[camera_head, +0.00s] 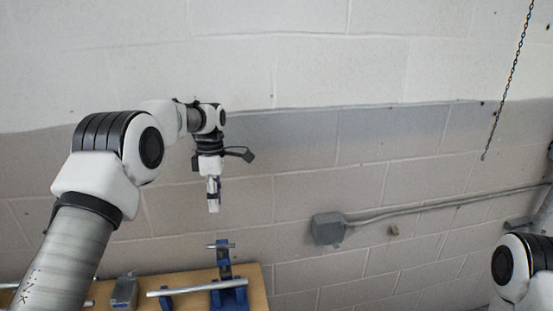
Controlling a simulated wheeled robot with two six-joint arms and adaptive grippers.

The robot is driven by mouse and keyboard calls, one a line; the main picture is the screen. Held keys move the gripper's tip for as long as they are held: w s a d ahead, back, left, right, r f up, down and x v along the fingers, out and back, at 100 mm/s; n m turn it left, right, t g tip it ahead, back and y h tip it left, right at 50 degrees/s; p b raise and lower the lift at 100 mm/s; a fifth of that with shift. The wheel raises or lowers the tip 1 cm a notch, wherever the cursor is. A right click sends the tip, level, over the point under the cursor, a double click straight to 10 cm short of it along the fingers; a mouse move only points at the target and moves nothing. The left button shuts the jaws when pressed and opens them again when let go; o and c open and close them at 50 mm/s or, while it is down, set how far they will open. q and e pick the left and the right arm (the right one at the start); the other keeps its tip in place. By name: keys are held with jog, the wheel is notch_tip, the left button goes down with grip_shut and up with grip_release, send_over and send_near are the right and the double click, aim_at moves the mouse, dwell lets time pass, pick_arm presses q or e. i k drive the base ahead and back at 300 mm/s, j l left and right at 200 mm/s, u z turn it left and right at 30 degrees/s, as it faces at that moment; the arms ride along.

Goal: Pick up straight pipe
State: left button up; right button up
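A straight grey pipe (180,291) lies near the front of the wooden table, running left to right. Its right part meets a blue holder (226,296). My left gripper (213,203) points down, well above the table and the pipe, in front of the wall. Its fingers show nearly edge-on, so I cannot tell whether they are open or shut. I see no pipe in it. Only part of my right arm shows at the lower right; its gripper is out of view.
The wooden table (258,288) also bears a grey box (124,291) and a small blue block (166,299). Other rods show partly behind my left arm. A grey junction box (328,229) with conduit is on the wall. A chain (512,75) hangs at the upper right.

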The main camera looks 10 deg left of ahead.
aim_at(185, 289)
jog(key=k, duration=1)
